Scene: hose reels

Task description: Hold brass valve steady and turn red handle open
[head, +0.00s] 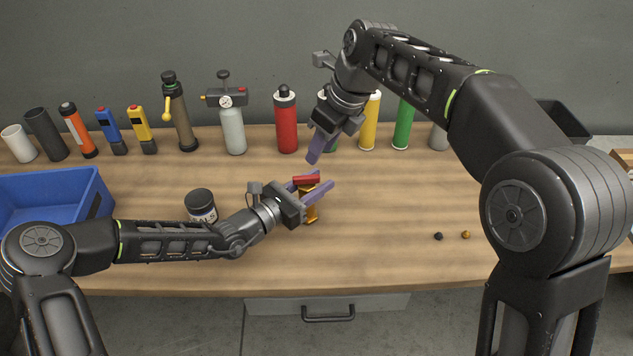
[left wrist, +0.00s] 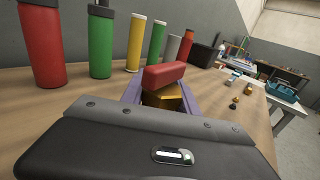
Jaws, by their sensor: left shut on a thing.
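The brass valve (head: 311,212) stands on the wooden table near the middle of the head view, with its red handle (head: 306,179) on top. My left gripper (head: 318,190) is shut on the valve, with a purple finger on each side of it. In the left wrist view the brass body (left wrist: 165,98) sits between the fingers, with the red handle (left wrist: 164,75) above it, lying crosswise. My right gripper (head: 315,150) hangs above and behind the valve, apart from the handle. Its purple fingers point down and look close together, but their gap is hidden by the viewing angle.
A black jar (head: 201,205) stands close behind my left forearm. A blue bin (head: 60,192) is at the left. Bottles, including a red one (head: 286,122), and tools line the back edge.

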